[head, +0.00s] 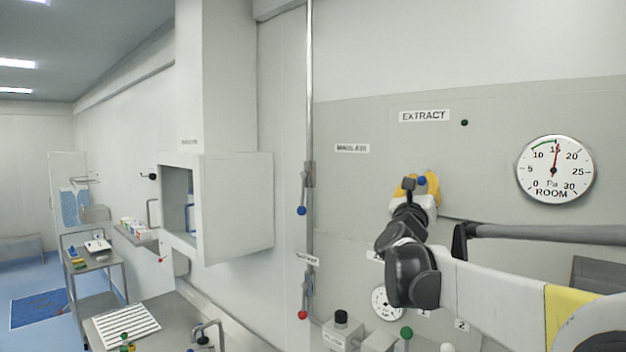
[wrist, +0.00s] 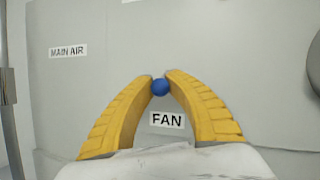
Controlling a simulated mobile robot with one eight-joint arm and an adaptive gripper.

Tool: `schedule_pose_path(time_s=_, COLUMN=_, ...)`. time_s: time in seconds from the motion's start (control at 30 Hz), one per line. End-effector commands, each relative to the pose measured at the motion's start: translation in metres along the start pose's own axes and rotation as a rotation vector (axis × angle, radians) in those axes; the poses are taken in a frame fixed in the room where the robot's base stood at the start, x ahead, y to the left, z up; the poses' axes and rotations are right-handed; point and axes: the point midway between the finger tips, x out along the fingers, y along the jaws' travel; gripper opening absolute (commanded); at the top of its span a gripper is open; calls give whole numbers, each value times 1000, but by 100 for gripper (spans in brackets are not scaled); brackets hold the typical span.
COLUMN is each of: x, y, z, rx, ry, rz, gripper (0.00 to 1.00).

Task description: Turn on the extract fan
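The EXTRACT label (head: 424,116) is on the grey wall panel, with a small dark green round part (head: 464,122) to its right. A FAN label (wrist: 167,120) shows between my yellow fingers in the wrist view. A blue ball knob (wrist: 160,87) sits between my fingertips, just above that label; it also shows in the head view (head: 421,181). My gripper (wrist: 160,78) has its fingers brought in on both sides of the knob, seemingly touching it. The knob's stem or lever is hidden.
A round ROOM pressure gauge (head: 554,170) is right of my gripper, its needle near 15. A vertical pipe with a blue-knobbed lever (head: 302,211) and a red-knobbed one (head: 302,315) is at left. A box-like hatch (head: 237,205) juts out further left.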

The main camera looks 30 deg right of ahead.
Motion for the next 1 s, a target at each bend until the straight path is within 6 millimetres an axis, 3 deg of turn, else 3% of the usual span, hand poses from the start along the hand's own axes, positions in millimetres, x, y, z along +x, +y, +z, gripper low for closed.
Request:
schedule_pose_path(time_s=0.47, x=1, y=0, z=8, rx=22, ry=77, rz=10, gripper=0)
schedule_pose_path(time_s=1.0, x=9, y=-5, z=32, rx=134, ry=505, rz=53, gripper=0)
